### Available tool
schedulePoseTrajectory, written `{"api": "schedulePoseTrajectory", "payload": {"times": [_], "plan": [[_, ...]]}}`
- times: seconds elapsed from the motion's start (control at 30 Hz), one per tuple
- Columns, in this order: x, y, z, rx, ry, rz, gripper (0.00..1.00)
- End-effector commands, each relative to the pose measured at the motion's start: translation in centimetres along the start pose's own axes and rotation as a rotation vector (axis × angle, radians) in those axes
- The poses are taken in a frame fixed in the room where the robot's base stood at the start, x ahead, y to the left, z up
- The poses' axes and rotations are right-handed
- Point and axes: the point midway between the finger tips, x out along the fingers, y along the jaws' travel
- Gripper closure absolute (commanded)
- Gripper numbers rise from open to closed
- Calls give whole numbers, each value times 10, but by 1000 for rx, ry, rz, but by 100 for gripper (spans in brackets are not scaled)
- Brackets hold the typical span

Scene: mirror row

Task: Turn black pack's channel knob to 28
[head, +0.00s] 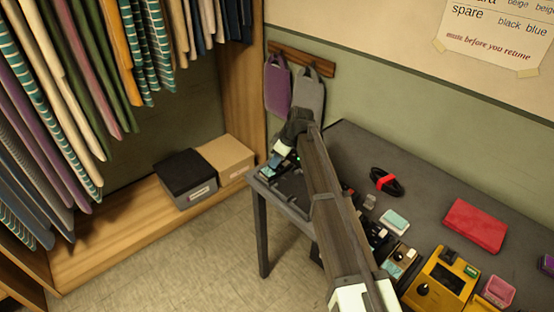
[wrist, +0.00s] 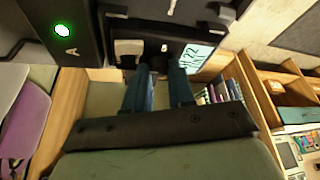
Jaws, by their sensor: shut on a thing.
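In the wrist view a black pack (wrist: 118,27) fills the top middle. It has a lit pale cyan display (wrist: 193,58) with sideways digits that look like 22, though I cannot read them surely. My gripper's two blue-grey fingers (wrist: 162,72) reach up to the pack's face and are shut on a small dark knob between their tips. The knob is mostly hidden by the fingers. In the head view my gripper (head: 282,150) is at the left end of the table, over dark gear there; my arm hides part of it.
A dark panel (wrist: 80,40) with a green light and an A is left of the pack in the wrist view. On the table (head: 345,150) are a cable coil (head: 386,182), a red case (head: 475,225) and a yellow box (head: 437,280). Hanging clothes and two boxes stand left.

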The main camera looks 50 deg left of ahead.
Motion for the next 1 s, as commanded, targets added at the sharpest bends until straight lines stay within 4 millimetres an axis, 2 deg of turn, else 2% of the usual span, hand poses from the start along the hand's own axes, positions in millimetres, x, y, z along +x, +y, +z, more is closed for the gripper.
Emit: {"api": "schedulePoseTrajectory", "payload": {"times": [0.17, 0.53, 0.93, 0.97, 1.0], "plan": [[0, -1, 0, 22, -1, 10, 100], [0, -3, 0, 233, 0, 97, 100], [0, -2, 0, 259, 0, 108, 100], [0, -2, 0, 259, 0, 108, 74], [0, -2, 0, 259, 0, 108, 70]]}}
